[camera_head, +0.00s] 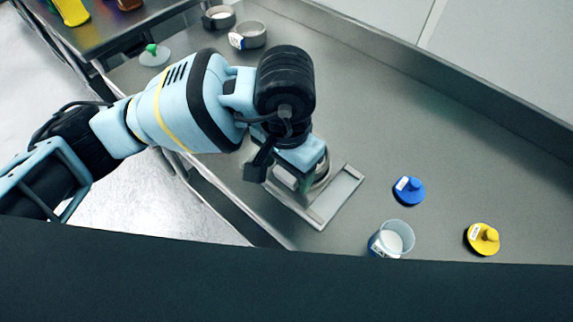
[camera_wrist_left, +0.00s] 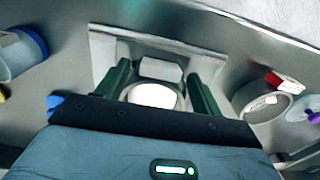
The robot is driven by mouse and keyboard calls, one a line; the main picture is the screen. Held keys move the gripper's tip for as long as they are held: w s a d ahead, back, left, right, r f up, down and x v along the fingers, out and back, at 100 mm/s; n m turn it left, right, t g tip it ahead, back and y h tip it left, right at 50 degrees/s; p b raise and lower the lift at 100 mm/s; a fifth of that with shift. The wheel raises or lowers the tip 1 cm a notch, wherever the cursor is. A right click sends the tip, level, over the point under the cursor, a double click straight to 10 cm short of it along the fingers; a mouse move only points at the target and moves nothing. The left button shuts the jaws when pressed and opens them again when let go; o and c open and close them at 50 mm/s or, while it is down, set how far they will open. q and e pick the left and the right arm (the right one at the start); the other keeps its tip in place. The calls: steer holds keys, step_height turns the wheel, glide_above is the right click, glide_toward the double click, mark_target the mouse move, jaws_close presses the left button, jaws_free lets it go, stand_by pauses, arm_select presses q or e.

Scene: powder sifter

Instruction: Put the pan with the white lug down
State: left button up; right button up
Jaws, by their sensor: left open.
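The pan with the white lug (camera_wrist_left: 152,96) sits within the grey rectangular stand (camera_wrist_left: 103,46), with a white surface showing inside it. Its white lug (camera_wrist_left: 158,70) lies between the two fingers of my left gripper (camera_wrist_left: 160,82), which are apart with gaps on both sides. In the head view my left gripper (camera_head: 285,172) points down over the left part of the stand (camera_head: 318,221). Only part of the pan's rim (camera_head: 323,173) shows there; the wrist hides the rest. My right gripper is not in view.
A clear cup (camera_head: 391,240) with white powder, a blue lid (camera_head: 409,190) and a yellow lid (camera_head: 482,238) stand right of the stand. Metal pans (camera_head: 248,35) and a green-knobbed lid (camera_head: 153,55) are at the back left. The bench middle is clear; a raised wall runs behind.

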arm_select(q)
steer(key=shift+r, duration=0.55)
step_height(320, 180, up, 12)
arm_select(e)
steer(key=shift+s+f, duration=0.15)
arm_select(q)
steer(key=shift+s, duration=0.1)
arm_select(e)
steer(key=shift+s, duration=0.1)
